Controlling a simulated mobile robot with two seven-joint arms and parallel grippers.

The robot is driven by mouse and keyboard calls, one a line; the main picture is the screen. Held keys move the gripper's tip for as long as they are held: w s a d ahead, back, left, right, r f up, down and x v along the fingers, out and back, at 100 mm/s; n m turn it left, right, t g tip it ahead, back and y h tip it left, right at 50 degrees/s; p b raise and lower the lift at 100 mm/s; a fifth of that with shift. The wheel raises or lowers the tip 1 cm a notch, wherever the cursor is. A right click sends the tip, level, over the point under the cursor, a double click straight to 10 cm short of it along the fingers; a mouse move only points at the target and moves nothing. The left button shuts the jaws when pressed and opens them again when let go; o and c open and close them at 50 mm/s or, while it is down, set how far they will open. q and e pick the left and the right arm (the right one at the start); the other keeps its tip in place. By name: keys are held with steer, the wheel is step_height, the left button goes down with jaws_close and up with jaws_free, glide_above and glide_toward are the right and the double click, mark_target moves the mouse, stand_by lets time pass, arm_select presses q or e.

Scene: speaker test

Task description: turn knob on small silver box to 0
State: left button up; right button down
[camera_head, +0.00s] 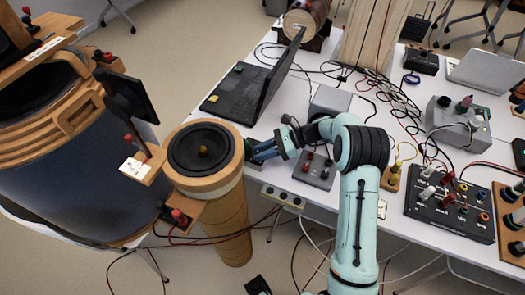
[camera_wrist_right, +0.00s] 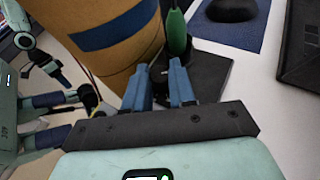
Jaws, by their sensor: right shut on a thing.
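A larger grey box with knobs (camera_head: 447,125) stands at the right.
A black laptop (camera_head: 236,101) stands behind my right gripper. A small grey box with terminals (camera_head: 325,181) sits at the table's front edge. A black terminal panel (camera_head: 450,228) and several cables cover the right side. A large blue drum (camera_head: 62,165) stands left.

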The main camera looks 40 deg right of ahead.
steer(key=c, duration=0.9)
jaws_free()
steer(key=shift+c, duration=0.2)
steer(key=shift+r, duration=0.1)
step_height(320, 180, up, 20)
steer(key=p, duration=0.3)
